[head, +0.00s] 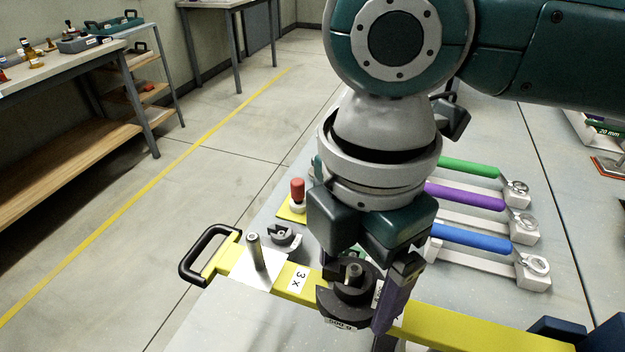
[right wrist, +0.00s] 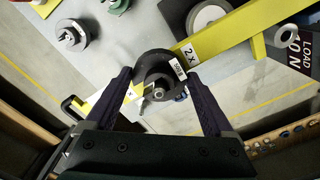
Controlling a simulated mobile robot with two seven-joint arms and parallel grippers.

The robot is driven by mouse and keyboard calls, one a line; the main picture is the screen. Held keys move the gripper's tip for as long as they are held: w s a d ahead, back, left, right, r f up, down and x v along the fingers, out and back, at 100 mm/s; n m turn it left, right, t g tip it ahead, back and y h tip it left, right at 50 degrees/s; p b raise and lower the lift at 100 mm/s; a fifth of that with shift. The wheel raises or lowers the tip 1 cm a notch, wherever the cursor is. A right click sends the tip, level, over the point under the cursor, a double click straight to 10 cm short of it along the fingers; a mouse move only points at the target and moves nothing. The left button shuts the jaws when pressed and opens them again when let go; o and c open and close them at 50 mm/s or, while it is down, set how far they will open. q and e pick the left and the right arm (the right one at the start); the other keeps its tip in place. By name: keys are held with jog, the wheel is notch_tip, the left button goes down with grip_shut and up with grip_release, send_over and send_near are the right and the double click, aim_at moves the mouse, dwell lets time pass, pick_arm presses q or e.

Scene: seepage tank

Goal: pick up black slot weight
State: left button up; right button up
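The black slot weight (head: 338,303) sits around a metal peg on the yellow beam (head: 455,328), with dark round pieces stacked at the peg. In the right wrist view the black weight (right wrist: 150,68) lies between my fingers and bears a small white label. My right gripper (head: 372,290) is over the beam, with a finger down at the weight's right side. In the right wrist view my right gripper (right wrist: 160,75) is open, its two fingers on either side of the weight. Whether they touch it is unclear. My left gripper is not seen.
A bare peg (head: 254,250) stands on the beam by a "3 x" label, near a black end handle (head: 205,255). A grey slotted weight (head: 285,237) and a red-topped object (head: 297,190) lie behind. Green, purple and blue handled tools (head: 465,235) lie right.

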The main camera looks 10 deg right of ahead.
grip_shut()
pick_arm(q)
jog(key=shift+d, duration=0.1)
pick_arm(e)
jog(key=shift+r, duration=0.1)
dwell(0.3)
jog(key=shift+r, duration=0.1)
